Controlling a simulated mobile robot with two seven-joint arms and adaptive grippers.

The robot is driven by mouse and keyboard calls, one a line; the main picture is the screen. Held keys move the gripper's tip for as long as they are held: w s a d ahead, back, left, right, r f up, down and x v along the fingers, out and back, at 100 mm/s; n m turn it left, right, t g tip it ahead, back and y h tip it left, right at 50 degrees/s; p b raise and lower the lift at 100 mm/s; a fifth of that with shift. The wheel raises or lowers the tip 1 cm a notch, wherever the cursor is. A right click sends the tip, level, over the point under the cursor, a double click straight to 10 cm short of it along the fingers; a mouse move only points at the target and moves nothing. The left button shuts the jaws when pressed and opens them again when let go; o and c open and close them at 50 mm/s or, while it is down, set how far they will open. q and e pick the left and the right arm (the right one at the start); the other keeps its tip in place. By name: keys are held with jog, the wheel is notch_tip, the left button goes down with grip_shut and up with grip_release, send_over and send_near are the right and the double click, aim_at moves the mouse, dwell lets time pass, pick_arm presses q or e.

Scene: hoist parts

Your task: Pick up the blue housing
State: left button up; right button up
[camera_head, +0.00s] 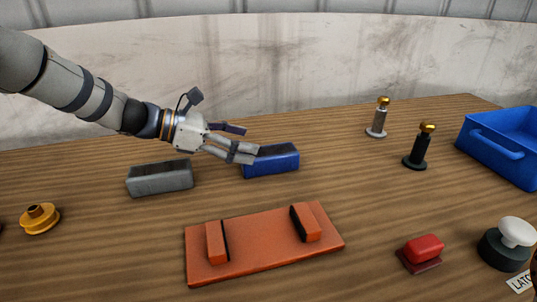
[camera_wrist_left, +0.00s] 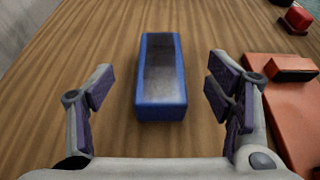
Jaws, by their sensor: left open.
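The blue housing (camera_head: 276,161) is a long blue box with a dark, hollow-looking top. It sits on the wooden table, behind the orange fixture. In the left wrist view the blue housing (camera_wrist_left: 162,85) lies lengthwise ahead, between the lines of the two fingers. My left gripper (camera_head: 243,142) is open and empty, its fingers at the left end of the housing. In the head view one finger overlaps the housing's left end. In the left wrist view the gripper (camera_wrist_left: 162,95) shows wood on both sides of the housing, with no contact visible. My right gripper is not seen.
A grey housing (camera_head: 160,178) stands left of the blue one. An orange plate (camera_head: 255,260) with two upright blocks lies in front. A yellow flanged part (camera_head: 40,219), two gold-topped posts (camera_head: 377,120) (camera_head: 418,150), a blue crate (camera_head: 490,152), a red button (camera_head: 424,248) and a white-knobbed part (camera_head: 506,240) surround them.

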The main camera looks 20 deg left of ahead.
aim_at(274, 150)
pick_arm(q)
jog(key=x, duration=0.8)
jog(key=shift+f, duration=0.45)
jog(key=c, duration=1.6)
jog(key=shift+r, duration=0.1)
jog(key=shift+c, duration=0.2)
